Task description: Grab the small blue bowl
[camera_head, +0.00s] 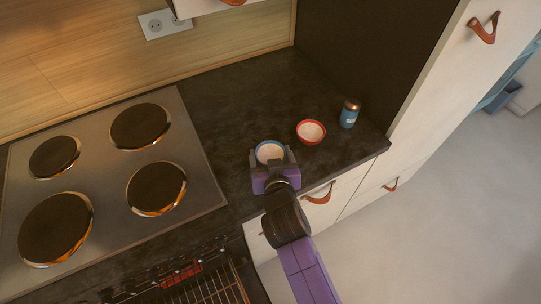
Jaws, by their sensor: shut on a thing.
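The small blue bowl (269,151) has a blue rim and a pale inside. It is upright at the front part of the dark countertop, right of the stove. My gripper (271,158) reaches in from the front edge, with one finger on each side of the bowl, and is shut on it. The bowl's near side is hidden by the gripper. I cannot tell whether the bowl still touches the counter.
A red-rimmed bowl (311,132) stands just right of the blue bowl. A blue shaker with a brown top (349,113) stands farther right, near the tall cabinet (434,85). The stove (108,172) is at left. The countertop (245,99) behind the bowls is clear.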

